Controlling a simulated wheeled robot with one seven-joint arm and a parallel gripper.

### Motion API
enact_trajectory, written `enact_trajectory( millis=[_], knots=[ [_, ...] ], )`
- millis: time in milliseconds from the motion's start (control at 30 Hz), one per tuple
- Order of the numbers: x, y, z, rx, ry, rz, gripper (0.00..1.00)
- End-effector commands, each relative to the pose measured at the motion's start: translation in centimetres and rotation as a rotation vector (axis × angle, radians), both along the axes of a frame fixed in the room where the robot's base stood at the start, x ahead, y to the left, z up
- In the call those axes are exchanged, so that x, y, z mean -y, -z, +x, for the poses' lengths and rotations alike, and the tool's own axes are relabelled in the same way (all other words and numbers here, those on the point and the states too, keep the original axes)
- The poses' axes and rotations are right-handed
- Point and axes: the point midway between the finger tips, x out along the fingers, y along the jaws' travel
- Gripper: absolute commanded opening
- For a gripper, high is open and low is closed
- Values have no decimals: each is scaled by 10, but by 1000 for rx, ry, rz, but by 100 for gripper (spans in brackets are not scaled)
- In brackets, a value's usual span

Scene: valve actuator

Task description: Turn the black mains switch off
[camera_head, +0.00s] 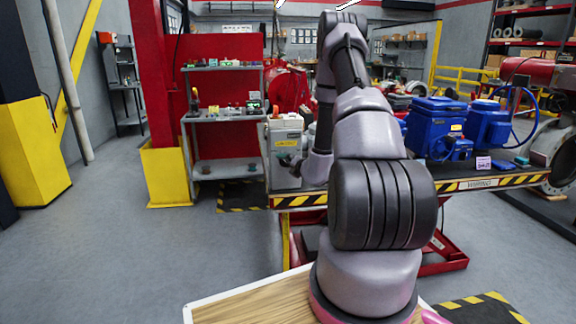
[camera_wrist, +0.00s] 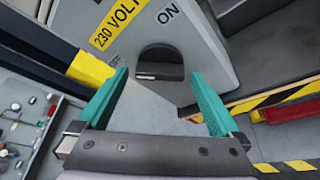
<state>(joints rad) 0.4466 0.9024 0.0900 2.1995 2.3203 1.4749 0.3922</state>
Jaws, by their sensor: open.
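The black mains switch (camera_wrist: 160,66) sits in a dark rounded opening on a grey box face in the wrist view. The box face (camera_wrist: 205,55) carries the word ON and a yellow 230 VOLT label (camera_wrist: 118,22). My gripper (camera_wrist: 158,75) is open, with its teal fingertips either side of the switch in the picture and nothing between them. Whether they touch the box I cannot tell. In the head view the grey box (camera_head: 287,135) stands at the left end of the striped table, partly behind my arm.
Blue actuator housings (camera_head: 435,122) stand on the table (camera_head: 488,184), whose edge is striped yellow and black. The grey floor (camera_head: 130,260) at the left front is clear.

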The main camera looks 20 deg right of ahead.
Motion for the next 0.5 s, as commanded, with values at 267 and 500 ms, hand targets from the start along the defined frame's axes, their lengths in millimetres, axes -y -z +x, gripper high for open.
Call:
enact_trajectory(
  millis=[267, 500],
  knots=[
    [2, -13, -49, -2, 4, 1, 100],
    [2, -23, -88, -2, 2, 0, 100]
  ],
)
